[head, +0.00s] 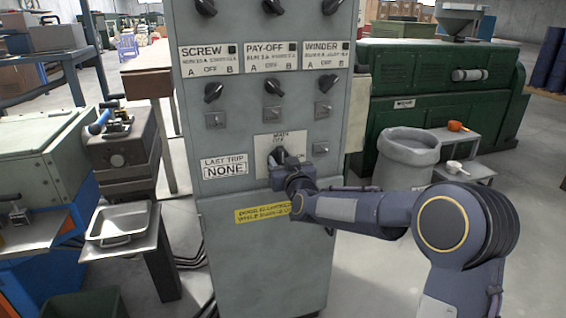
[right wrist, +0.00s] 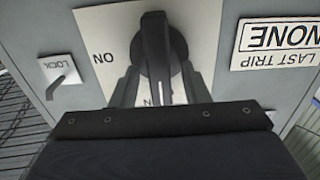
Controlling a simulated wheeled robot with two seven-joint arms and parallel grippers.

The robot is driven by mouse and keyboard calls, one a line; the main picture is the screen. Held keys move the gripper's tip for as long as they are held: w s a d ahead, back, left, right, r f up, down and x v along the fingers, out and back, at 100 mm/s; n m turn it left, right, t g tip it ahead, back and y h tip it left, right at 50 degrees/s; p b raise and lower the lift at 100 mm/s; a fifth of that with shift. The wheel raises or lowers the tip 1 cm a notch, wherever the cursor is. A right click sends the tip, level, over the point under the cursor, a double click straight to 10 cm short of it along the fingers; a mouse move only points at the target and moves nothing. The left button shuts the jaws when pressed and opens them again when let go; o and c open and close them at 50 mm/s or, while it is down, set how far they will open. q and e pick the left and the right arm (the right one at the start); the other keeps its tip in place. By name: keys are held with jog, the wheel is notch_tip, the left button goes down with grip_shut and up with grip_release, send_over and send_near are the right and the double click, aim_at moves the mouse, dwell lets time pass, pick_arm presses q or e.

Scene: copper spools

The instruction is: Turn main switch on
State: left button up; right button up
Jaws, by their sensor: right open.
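The main switch is a black rotary knob (right wrist: 157,45) on a pale plate (head: 266,142) on the grey control cabinet. In the right wrist view, which is upside down, the knob's long grip is nearly vertical, with a white mark at its lower end. The ON label (right wrist: 103,58) is at its left, apart from that mark. My right gripper (right wrist: 160,84) is open, with one finger on each side of the knob's lower part; I cannot tell whether they touch it. In the head view my right gripper (head: 281,162) hides much of the knob. My left gripper is out of view.
The cabinet (head: 225,275) has several smaller knobs above, a LAST TRIP sign (head: 224,166) and a small LOCK lever (right wrist: 58,82) close by. A metal tray (head: 120,222) stands at left. A grey bin (head: 407,155) and green machine (head: 420,85) are at right.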

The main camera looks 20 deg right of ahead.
jog(key=shift+c, duration=0.3)
grip_shut()
jog(key=shift+f, duration=0.1)
jog(key=shift+d+f+m+b, duration=0.25)
jog(key=shift+m+b, duration=1.9)
jog(key=shift+m, duration=0.8)
jog(key=shift+d+f+m+b, duration=0.2)
jog(key=shift+m+b, duration=2)
jog(key=shift+m, duration=0.8)
jog(key=shift+d+f+m+b, duration=0.25)
jog(key=shift+m+b, duration=1.9)
jog(key=shift+m, duration=0.8)
